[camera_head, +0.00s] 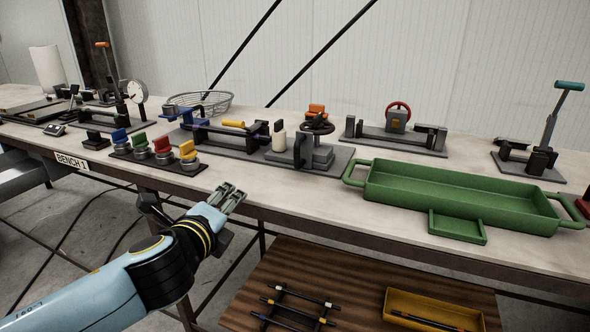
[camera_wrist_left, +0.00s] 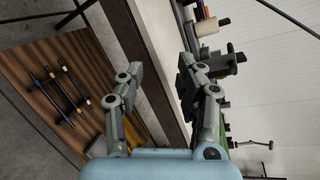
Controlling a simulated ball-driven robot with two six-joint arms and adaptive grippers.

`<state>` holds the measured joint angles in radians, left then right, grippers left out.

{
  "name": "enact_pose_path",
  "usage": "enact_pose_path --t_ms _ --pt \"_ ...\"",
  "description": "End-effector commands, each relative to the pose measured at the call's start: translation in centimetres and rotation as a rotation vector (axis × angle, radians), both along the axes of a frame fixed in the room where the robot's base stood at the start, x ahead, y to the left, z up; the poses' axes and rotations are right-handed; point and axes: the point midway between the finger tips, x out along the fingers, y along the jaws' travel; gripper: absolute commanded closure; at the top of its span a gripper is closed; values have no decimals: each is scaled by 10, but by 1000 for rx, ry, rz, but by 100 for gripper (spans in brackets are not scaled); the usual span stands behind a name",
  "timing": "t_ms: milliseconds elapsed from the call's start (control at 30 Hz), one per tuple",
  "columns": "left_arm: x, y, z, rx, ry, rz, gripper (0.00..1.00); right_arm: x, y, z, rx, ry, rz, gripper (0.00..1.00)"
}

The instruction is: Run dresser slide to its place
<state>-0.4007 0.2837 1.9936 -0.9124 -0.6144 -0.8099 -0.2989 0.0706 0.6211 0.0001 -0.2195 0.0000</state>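No fixture on the bench is marked as the dresser slide, and I cannot tell for sure which it is. Candidates stand mid-bench: a fixture with a blue part and a yellow handle (camera_head: 233,124), and beside it a grey unit with a black handwheel and an orange top (camera_head: 317,110). Further right is a fixture with a red wheel (camera_head: 399,113) on a dark base. My left gripper (camera_head: 231,197) is over the bench's front edge, in front of these fixtures and apart from them. In the left wrist view its fingers (camera_wrist_left: 160,80) are spread with nothing between them. My right gripper is out of view.
A green tray (camera_head: 455,185) fills the right bench front. Several coloured knobs (camera_head: 163,151) stand left of the gripper. A stand with a teal handle (camera_head: 569,86) is far right. Below is a wooden shelf (camera_head: 345,277) with a rod rack and a yellow bin (camera_head: 432,306).

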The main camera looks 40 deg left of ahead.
Motion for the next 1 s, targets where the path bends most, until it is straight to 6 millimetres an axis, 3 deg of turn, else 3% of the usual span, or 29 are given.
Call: enact_pose_path --t_ms 33,133,400,567,1000 --pt "10 -2 20 137 -7 -65 64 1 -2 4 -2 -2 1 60" --pt "27 -11 36 414 4 -196 64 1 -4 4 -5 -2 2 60" --pt "55 -42 51 1024 53 -470 64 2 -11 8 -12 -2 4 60" --pt "68 -47 51 1118 64 -507 64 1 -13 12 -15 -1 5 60" --pt "149 -43 50 1110 64 -505 64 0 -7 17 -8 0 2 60"
